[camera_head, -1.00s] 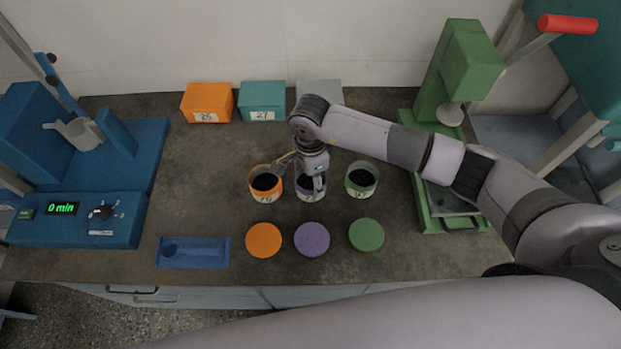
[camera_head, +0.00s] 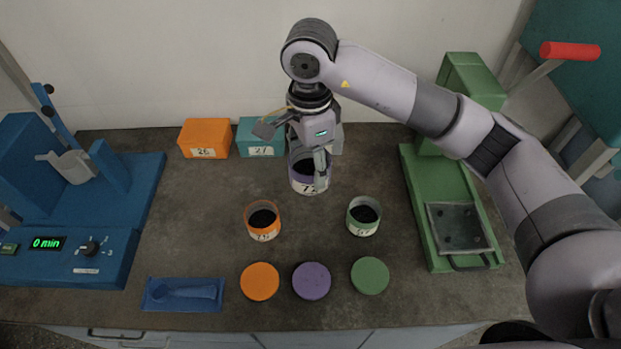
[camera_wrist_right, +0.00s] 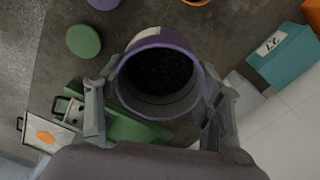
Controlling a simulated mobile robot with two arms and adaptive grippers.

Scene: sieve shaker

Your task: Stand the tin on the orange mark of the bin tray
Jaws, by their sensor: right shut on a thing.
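The purple-rimmed tin (camera_head: 308,172), dark grains inside, is held by my right gripper (camera_head: 312,160) in front of the back boxes. It looks upright and raised off the bench. In the right wrist view the gripper's two fingers stand on either side of the tin (camera_wrist_right: 160,75). A pale tray with an orange mark (camera_wrist_right: 45,136) and a dark handle shows at the lower left of the wrist view, beyond the green press; the mark looks bare. My arm hides that tray in the head view. My left gripper is not in view.
An orange-rimmed tin (camera_head: 262,221) and a green-rimmed tin (camera_head: 363,216) stand on the bench behind orange, purple and green lids. The green press (camera_head: 428,215) stands at right, the blue machine (camera_head: 75,225) at left. Orange (camera_head: 205,138) and teal (camera_head: 261,135) boxes line the back.

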